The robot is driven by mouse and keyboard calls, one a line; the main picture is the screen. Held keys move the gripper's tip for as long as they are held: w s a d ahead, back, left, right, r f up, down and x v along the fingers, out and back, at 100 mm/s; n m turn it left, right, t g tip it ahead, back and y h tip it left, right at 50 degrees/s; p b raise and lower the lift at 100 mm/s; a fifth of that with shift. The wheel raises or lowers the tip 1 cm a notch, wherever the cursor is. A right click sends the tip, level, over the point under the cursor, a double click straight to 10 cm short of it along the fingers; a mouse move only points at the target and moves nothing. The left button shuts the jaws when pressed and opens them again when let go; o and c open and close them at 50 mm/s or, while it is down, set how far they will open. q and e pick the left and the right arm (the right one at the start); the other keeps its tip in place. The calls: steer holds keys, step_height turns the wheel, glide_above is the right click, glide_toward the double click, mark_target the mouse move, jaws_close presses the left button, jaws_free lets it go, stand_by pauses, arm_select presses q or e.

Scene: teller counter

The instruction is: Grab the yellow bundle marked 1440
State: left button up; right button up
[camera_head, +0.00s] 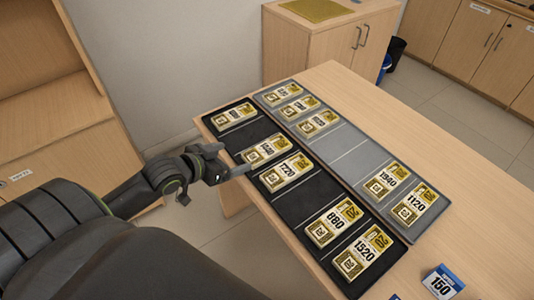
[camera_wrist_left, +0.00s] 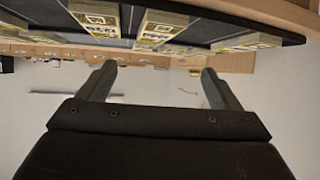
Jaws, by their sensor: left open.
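Yellow bundles lie in rows on a black tray (camera_head: 255,215) and a grey tray (camera_head: 345,150) on the counter. One bundle (camera_head: 267,150) on the black tray's left side seems to read 1440, but its print is small and blurred. The bundle marked 1220 (camera_head: 287,172) lies just in front of it. My left gripper (camera_head: 228,160) is open and empty, just left of these two bundles at the tray's edge. In the left wrist view its two fingers (camera_wrist_left: 160,82) are apart with nothing between them. Bundles show along the top there, their numbers unreadable. My right gripper is not in view.
Other bundles read 880 (camera_head: 334,221), 1520 (camera_head: 362,252), 1940 (camera_head: 388,180) and 1120 (camera_head: 414,204). Several more lie at the back. A blue block marked 150 (camera_head: 442,282) stands at the front right. The counter's right side (camera_head: 400,125) is bare.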

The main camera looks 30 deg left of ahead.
arm_select(q)
glide_toward(265, 150)
steer(key=shift+b+x, duration=0.3)
steer(key=shift+x, duration=3.9)
